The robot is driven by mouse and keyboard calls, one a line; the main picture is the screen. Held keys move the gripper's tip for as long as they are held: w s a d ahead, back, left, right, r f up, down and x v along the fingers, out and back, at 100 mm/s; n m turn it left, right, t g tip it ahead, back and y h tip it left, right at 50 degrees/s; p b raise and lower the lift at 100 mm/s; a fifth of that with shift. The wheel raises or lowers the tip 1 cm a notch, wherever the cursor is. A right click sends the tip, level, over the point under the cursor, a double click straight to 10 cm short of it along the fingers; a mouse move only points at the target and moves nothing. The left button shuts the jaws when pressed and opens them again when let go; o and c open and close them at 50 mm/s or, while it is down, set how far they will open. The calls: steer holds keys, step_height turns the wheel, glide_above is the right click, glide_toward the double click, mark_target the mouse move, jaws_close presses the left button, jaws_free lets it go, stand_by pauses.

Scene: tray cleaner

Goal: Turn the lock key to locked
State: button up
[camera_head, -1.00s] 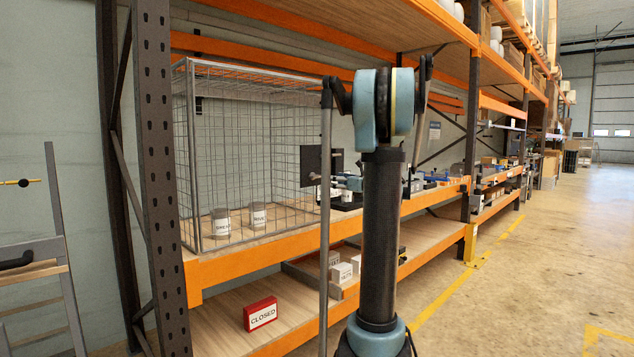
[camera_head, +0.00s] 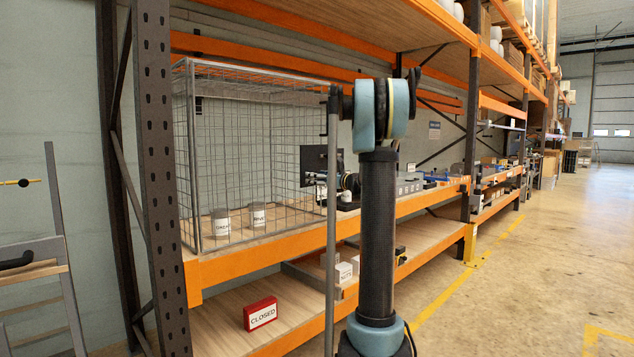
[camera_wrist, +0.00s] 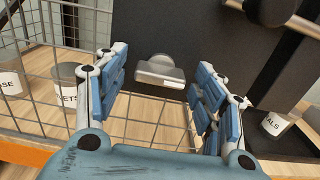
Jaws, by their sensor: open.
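A grey metal block-shaped handle (camera_wrist: 160,71), which looks like the lock key, sits low on a dark panel (camera_wrist: 200,35) in the wrist view. My gripper (camera_wrist: 158,62) is open, with a blue-padded finger on either side of the handle. I cannot tell whether they touch it. No lock markings can be read. In the head view the dark panel (camera_head: 313,158) stands at the right end of the wire cage, and my arm hides most of my gripper there.
The wire cage (camera_head: 192,150) holds labelled pots (camera_head: 221,224) on the shelf. A silver bar with a black knob (camera_wrist: 270,10) crosses the wrist view's top right. A red "CLOSED" sign (camera_head: 261,313) is on the lower shelf. The aisle floor at right is clear.

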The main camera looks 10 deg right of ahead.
steer(key=c, duration=1.1)
steer(key=shift+o, duration=0.2)
steer(key=shift+n, duration=0.3)
steer(key=n, duration=1.7)
steer(key=shift+s+a, duration=0.1)
steer(key=shift+f+n, duration=0.1)
steer(key=shift+n, duration=0.3)
